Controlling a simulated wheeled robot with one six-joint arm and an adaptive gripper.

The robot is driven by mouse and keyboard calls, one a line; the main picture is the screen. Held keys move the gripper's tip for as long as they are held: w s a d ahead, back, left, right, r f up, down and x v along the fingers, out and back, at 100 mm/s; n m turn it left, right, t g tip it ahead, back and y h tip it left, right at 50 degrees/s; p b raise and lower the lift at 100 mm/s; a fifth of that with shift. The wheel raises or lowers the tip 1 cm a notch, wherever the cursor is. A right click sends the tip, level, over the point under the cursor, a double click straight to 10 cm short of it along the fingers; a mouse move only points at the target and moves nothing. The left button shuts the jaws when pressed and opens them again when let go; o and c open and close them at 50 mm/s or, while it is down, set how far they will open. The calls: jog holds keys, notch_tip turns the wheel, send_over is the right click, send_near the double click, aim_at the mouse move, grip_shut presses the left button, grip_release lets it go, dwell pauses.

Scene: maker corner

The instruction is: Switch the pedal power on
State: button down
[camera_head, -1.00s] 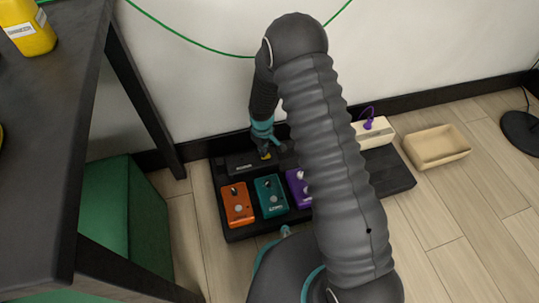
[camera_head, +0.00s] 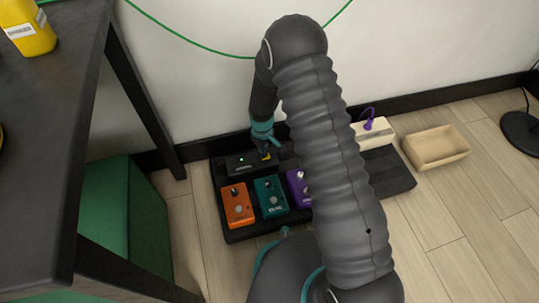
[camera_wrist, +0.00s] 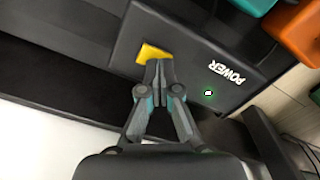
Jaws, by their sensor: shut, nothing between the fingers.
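The pedal power unit is a black box (camera_wrist: 205,60) marked POWER, at the back left of the pedalboard; it also shows in the head view (camera_head: 240,170). A small green light (camera_wrist: 208,93) is lit on it. A yellow switch (camera_wrist: 152,54) sits on its top face. My gripper (camera_wrist: 160,64) is shut and empty, with its fingertips right at the yellow switch, partly covering it; I cannot tell whether they touch. In the head view my gripper (camera_head: 265,151) comes down from above onto the unit.
Orange (camera_head: 237,205), teal (camera_head: 270,197) and purple (camera_head: 298,188) pedals stand in front of the unit on the black pedalboard (camera_head: 385,172). A cream box (camera_head: 374,133) with a purple cable and a beige tray (camera_head: 435,147) are to the right. A dark table (camera_head: 60,130) stands at left.

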jog(key=shift+r+p, duration=1.6)
jog(key=shift+r, duration=1.65)
jog(key=shift+s+m, duration=0.3)
jog(key=s+d+m+g, duration=0.1)
jog(key=s+d+g, duration=0.1)
jog(key=s, duration=0.3)
jog(key=s+d+r+m+t+p, duration=0.2)
jog(key=s+d+r, duration=0.3)
jog(key=r, duration=1)
jog(key=s+d+r+m+t+p, duration=0.2)
jog(key=s+d+r, duration=0.3)
jog(key=s+r, duration=0.5)
jog(key=s+d+r+m+t+p, duration=0.2)
jog(key=s+d+r, duration=0.4)
jog(key=r, duration=1.6)
jog(key=shift+s+r+m+t+p, duration=0.25)
jog(key=shift+s+m+t+p, duration=0.15)
jog(key=shift+s+m+t, duration=0.5)
